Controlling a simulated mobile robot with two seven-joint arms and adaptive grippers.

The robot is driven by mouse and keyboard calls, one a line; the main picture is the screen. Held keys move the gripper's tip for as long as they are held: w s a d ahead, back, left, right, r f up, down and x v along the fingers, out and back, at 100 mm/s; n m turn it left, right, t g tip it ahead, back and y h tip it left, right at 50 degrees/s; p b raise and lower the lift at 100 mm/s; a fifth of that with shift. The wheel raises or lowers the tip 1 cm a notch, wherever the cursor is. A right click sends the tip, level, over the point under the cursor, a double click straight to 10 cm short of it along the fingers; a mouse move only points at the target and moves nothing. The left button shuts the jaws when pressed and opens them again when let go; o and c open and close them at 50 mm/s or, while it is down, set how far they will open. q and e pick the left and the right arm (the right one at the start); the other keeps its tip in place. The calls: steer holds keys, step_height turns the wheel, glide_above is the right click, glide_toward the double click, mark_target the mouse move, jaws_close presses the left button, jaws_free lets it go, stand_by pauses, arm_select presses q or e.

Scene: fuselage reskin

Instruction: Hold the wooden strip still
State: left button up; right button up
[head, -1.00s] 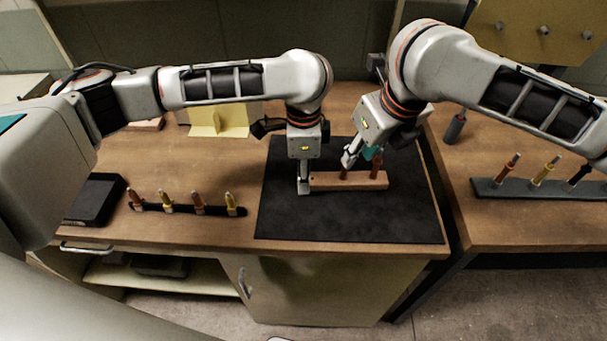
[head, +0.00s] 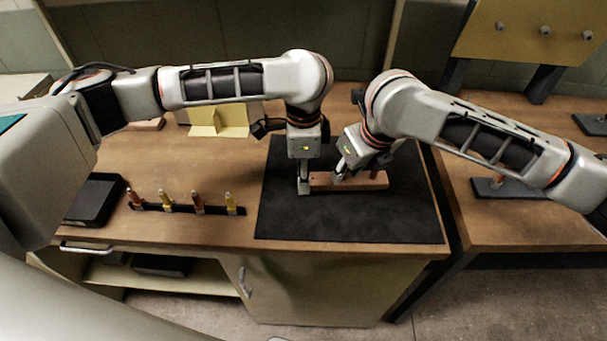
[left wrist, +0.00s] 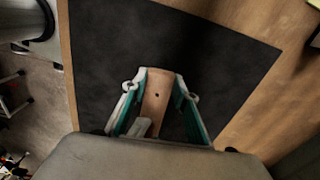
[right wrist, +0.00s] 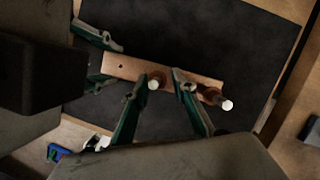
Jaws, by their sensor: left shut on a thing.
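The wooden strip (head: 376,181) lies on the black mat (head: 340,222). My left gripper (head: 304,187) is shut on its left end; the left wrist view shows the strip (left wrist: 157,92) between the two fingers (left wrist: 158,90), with a hole near the end. Two copper-coloured pins with pale tips stand in the strip in the right wrist view: one (right wrist: 155,84) between my right gripper's fingers, close to one fingertip, and one (right wrist: 222,102) towards the far end. My right gripper (right wrist: 167,80) is open over the strip, its fingers apart.
A black rack (head: 184,209) with several red and yellow tools stands left of the mat. A black tray (head: 95,200) is at the bench's left. A yellow bracket (head: 218,120) stands at the back. The mat's front part is clear.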

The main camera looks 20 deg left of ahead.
jaws_close()
steer(key=shift+r, duration=1.15)
steer(key=shift+r, duration=1.4)
arm_select(q)
steer(key=o, duration=1.2)
steer(key=shift+o, duration=0.2)
